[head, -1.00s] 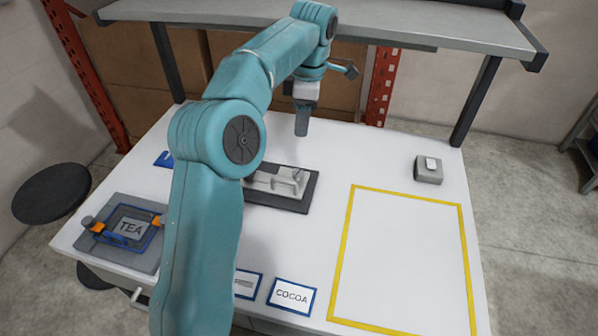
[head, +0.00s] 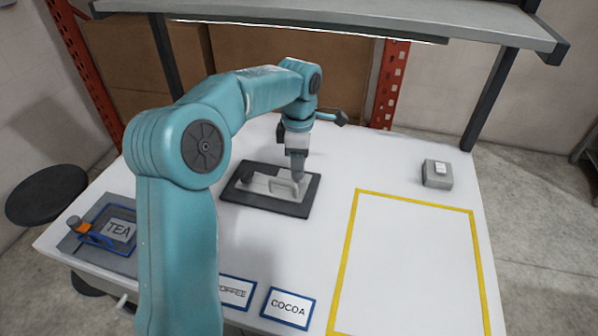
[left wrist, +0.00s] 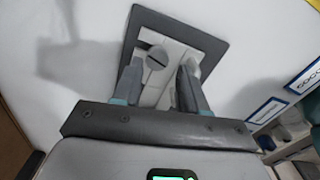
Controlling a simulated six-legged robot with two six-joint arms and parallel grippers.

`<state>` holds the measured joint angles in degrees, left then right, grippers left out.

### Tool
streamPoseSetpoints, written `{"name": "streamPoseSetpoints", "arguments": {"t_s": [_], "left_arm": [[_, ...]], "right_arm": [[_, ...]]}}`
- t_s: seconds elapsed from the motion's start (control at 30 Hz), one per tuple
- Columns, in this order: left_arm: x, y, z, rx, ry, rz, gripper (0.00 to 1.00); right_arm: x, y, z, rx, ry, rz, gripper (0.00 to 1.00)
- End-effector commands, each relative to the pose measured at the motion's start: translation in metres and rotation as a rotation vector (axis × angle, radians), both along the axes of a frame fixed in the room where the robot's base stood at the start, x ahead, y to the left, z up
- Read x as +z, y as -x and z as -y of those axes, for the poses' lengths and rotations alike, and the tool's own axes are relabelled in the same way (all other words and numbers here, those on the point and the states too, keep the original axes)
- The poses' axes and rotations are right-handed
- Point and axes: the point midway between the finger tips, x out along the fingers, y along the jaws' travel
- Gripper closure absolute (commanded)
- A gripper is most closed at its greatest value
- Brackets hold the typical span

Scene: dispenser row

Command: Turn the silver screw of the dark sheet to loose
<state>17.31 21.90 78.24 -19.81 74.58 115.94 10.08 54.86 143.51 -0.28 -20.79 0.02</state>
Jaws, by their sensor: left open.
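The dark sheet (head: 262,203) lies flat on the white table and bears a pale grey block (head: 262,184). It also shows in the left wrist view (left wrist: 172,20). There the silver screw (left wrist: 157,59) is a round slotted head on the pale block, seen between my left fingertips. In the head view my gripper hides the screw. My left gripper (head: 297,178) points down over the right part of the block. Its fingers are apart, one on each side of the screw; I cannot tell whether they touch it. My right gripper is not in view.
A TEA card (head: 119,230) lies at the left on a grey plate with a blue frame. COFFEE (head: 236,292) and COCOA (head: 288,307) cards lie along the front. A yellow outline (head: 416,202) encloses empty table. A small grey box (head: 437,178) stands back right. A shelf (head: 400,22) spans the back.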

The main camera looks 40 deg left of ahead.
Motion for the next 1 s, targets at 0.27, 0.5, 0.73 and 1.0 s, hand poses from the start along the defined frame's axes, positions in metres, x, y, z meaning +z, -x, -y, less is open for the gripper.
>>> {"name": "streamPoseSetpoints", "arguments": {"t_s": [0.27,0.5,0.73,1.0], "left_arm": [[-0.028,-0.002,-0.001,0.001,0.001,-0.001,0.58],[-0.029,-0.002,-0.001,0.001,0.0,0.0,0.58],[-0.029,-0.002,-0.001,0.0,0.0,0.0,1.0],[-0.029,-0.003,-0.001,0.194,0.0,0.0,1.0]], "right_arm": [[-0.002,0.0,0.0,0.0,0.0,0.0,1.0],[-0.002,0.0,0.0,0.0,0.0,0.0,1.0],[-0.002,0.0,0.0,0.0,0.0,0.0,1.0],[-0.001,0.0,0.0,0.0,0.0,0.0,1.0]]}}
